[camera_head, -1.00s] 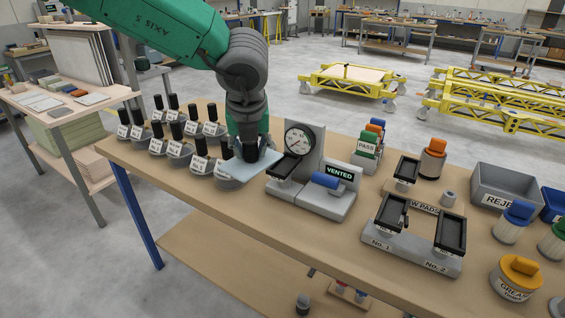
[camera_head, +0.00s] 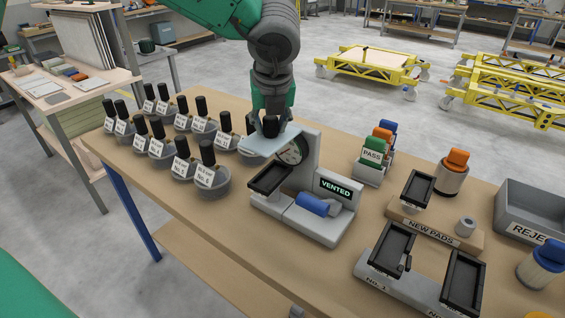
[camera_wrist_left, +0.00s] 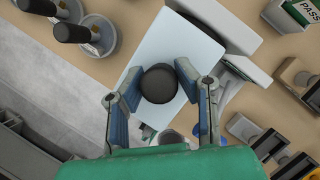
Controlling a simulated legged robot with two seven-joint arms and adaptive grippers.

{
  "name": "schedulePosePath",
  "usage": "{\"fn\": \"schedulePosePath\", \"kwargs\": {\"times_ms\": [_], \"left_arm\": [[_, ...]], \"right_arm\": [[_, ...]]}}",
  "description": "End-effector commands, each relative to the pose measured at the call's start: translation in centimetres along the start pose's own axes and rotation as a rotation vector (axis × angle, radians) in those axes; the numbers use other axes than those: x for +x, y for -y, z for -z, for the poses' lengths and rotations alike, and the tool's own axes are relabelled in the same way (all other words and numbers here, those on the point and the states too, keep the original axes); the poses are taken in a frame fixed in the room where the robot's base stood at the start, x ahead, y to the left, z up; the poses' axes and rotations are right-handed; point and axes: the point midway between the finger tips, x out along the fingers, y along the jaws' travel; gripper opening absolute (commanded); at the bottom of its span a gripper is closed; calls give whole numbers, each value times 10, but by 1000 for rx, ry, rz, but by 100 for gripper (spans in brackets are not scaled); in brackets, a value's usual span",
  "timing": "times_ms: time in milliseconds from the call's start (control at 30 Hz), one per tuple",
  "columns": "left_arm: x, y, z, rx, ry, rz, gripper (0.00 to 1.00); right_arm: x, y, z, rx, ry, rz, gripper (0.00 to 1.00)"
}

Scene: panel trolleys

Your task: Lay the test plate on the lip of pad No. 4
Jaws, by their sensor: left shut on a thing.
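My left gripper (camera_head: 268,122) is shut on the black knob (camera_wrist_left: 159,84) of the pale blue test plate (camera_head: 258,144). The plate also shows in the left wrist view (camera_wrist_left: 172,40). It is held up in front of the gauge stand (camera_head: 308,150), partly over its dial. A black rectangular pad (camera_head: 270,179) sits on the stand's left block, just below the plate, with a gap between them. I can read no No. 4 label on any pad. My right gripper is not in view.
Several black-handled, labelled cups (camera_head: 212,180) stand left of the gauge stand. A blue cylinder (camera_head: 312,204) lies by the VENTED sign (camera_head: 336,187). Black pads sit on grey holders (camera_head: 400,285) and the NEW PADS block (camera_head: 432,228). A grey REJECT bin (camera_head: 530,205) stands right.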

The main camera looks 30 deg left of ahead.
Motion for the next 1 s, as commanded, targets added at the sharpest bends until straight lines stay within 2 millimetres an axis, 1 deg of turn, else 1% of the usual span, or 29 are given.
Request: {"fn": "schedulePosePath", "kwargs": {"times_ms": [67,167,233,333,533,700,767,933,967,1000], "left_arm": [[8,-2,5,3,0,-1,0],[27,-4,12,3,-2,-1,0],[40,-4,17,2,-3,0,0],[53,-4,20,1,-4,1,0],[68,-3,26,1,-3,0,0],[89,-2,36,3,-2,0,0],[92,-1,38,1,-2,1,0],[92,-1,38,1,-2,1,0],[92,-1,38,1,-2,1,34],[92,-2,37,0,-3,1,48]], "right_arm": [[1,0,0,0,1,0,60],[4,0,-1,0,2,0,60],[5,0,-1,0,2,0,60],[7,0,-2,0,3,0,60],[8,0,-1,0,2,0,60],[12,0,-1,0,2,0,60],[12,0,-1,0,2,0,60],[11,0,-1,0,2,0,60],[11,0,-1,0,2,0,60],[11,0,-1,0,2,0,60]]}}
